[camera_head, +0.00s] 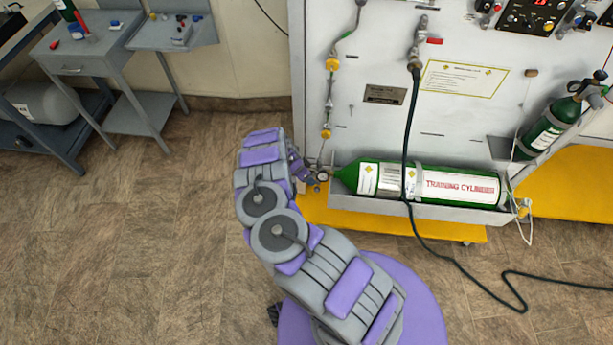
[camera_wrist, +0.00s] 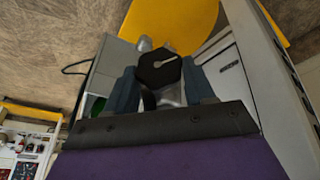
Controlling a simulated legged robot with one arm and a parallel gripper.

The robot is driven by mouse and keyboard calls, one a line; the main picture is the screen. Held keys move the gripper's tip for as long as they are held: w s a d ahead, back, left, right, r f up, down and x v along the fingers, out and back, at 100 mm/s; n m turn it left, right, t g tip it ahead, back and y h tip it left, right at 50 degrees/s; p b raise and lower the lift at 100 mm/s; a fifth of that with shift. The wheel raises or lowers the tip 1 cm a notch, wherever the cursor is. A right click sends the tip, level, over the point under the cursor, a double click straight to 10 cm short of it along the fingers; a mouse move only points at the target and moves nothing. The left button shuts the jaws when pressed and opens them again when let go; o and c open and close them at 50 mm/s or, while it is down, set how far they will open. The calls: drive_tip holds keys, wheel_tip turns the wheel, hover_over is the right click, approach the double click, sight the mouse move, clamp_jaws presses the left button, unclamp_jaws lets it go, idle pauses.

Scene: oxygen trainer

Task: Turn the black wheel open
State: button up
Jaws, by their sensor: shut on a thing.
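The black wheel (camera_wrist: 160,68) shows in the wrist view as a dark, many-sided knob with a light pointer mark on its face. My gripper (camera_wrist: 160,85) has one blue-grey finger on each side of the wheel and is shut on it. In the head view my gripper (camera_head: 308,176) is at the left end of the green training cylinder (camera_head: 345,176), by the valve and a small round gauge (camera_head: 323,176). My arm hides most of the wheel there.
The cylinder lies in a grey tray (camera_head: 400,209) on a white panel above a yellow base (camera_head: 370,222). A dark hose (camera_head: 407,130) hangs across the cylinder to the floor. Grey tables (camera_head: 85,48) stand at the back left. The floor (camera_head: 130,230) at left is clear.

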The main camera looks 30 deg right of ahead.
drive_tip(key=shift+w, duration=0.1)
drive_tip(key=shift+c, duration=1.2)
drive_tip(key=shift+w+d+g+b, duration=0.15)
drive_tip(key=shift+w+g+b, duration=0.05)
drive_tip(key=shift+g+b, duration=0.1)
drive_tip(key=shift+w+n+g+h+b, duration=0.2)
drive_tip(key=shift+g+b, duration=0.15)
drive_tip(key=shift+g, duration=0.4)
drive_tip(key=shift+w+n+g+h+b, duration=0.2)
drive_tip(key=shift+g+b, duration=0.1)
drive_tip(key=shift+g, duration=0.45)
drive_tip(key=shift+s+g, duration=0.1)
drive_tip(key=shift+g, duration=0.2)
drive_tip(key=o, duration=1)
drive_tip(key=shift+s+f, duration=0.1)
drive_tip(key=shift+o, duration=0.2)
drive_tip(key=shift+a, duration=0.2)
